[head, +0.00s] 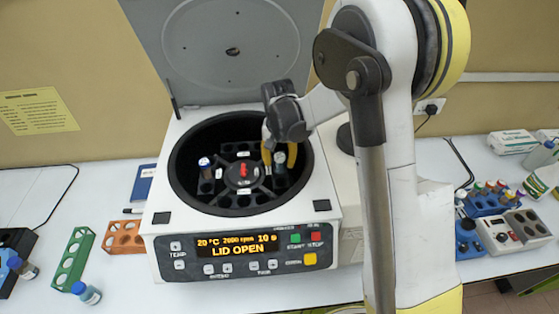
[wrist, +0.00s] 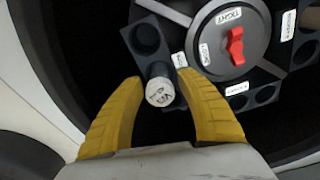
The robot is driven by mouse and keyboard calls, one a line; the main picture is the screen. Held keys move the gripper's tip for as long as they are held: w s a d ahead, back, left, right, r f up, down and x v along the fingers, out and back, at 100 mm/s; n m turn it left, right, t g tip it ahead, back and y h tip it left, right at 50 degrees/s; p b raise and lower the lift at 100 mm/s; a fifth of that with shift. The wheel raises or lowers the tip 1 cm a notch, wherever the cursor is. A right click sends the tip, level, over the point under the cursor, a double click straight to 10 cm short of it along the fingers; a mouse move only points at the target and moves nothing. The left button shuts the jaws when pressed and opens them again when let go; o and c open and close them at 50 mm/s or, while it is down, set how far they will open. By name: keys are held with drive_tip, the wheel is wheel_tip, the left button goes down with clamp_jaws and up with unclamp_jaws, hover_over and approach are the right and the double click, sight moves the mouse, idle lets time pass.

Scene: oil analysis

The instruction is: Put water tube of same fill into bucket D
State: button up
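A centrifuge (head: 245,215) stands with its lid up, its display reading LID OPEN. Its rotor (head: 243,174) has a red centre knob (wrist: 236,46) and dark buckets with round holes. A tube with a white, marked cap (wrist: 160,92) stands at a dark bucket (wrist: 146,36); how deep it sits is hidden. My gripper (wrist: 160,78) has its yellow fingers apart on either side of this cap, with small gaps. In the head view my gripper (head: 280,150) reaches down into the bowl's right side. A second tube (head: 205,165) stands in the rotor's left side. Bucket letters are unreadable.
A green rack (head: 73,258) and orange rack (head: 124,237) stand left of the centrifuge. A blue rack of tubes (head: 485,200) and a small grey device (head: 513,230) stand at right. The bowl wall surrounds my gripper.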

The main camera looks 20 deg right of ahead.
drive_tip(key=r, duration=0.8)
drive_tip(key=s+r, duration=0.1)
drive_tip(key=r, duration=0.3)
drive_tip(key=shift+a, duration=0.2)
drive_tip(key=shift+f, duration=0.1)
